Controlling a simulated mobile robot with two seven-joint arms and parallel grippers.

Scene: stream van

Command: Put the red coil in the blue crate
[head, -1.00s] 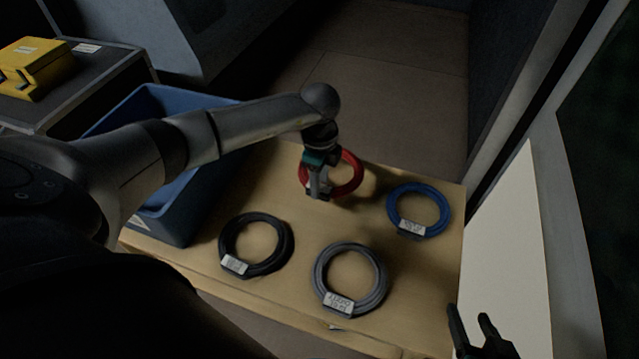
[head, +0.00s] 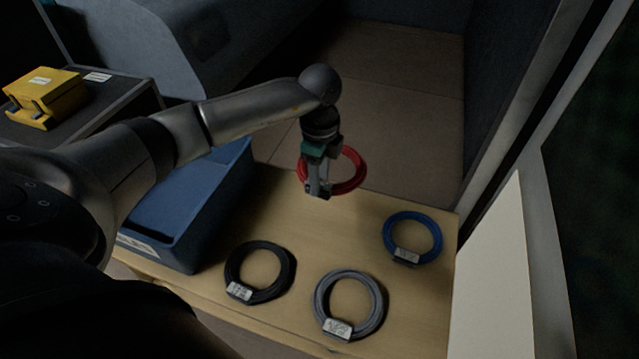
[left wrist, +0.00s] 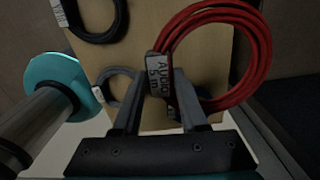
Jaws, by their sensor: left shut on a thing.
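The red coil (head: 349,173) hangs in my left gripper (head: 318,190), raised a little above the far edge of the wooden table. In the left wrist view the left gripper (left wrist: 168,112) is shut on the coil's white label tag, which reads AUDIO, and the red coil (left wrist: 262,50) extends to the right. The blue crate (head: 190,222) stands at the left end of the table, left of the gripper; my left arm crosses above it and hides part of it. My right gripper is not in the head view now.
On the table (head: 300,240) lie a black coil (head: 288,272), a grey coil (head: 380,300) and a blue coil (head: 436,232). A yellow case (head: 48,98) sits on a dark box at the far left. A pale panel (head: 490,270) stands at the right edge.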

